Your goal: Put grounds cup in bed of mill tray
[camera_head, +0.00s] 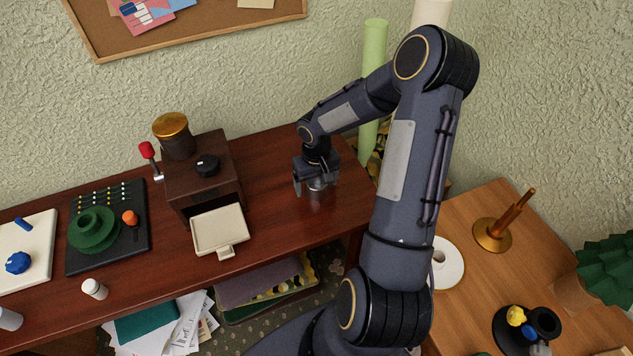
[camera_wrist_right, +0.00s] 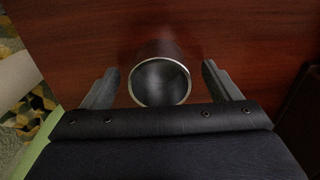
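The grounds cup (camera_wrist_right: 160,80) is a small metal cup with an open top, standing on the dark red wooden table. In the head view the cup (camera_head: 317,185) is partly hidden under my right gripper (camera_head: 314,188). In the right wrist view my right gripper (camera_wrist_right: 157,88) is open, with one finger on each side of the cup and gaps visible between. The mill (camera_head: 205,165) is a dark brown box with a brass-lidded jar on top. Its cream mill tray (camera_head: 219,231) sticks out at the front, and its bed looks empty. My left gripper is not in view.
A black board (camera_head: 82,256) with a green ringed piece and a white board (camera_head: 30,238) lie left of the mill. A white bottle (camera_head: 95,289) stands near the table's front edge. Table between tray and cup is clear. Tall green (camera_head: 375,75) and cream tubes stand behind my arm.

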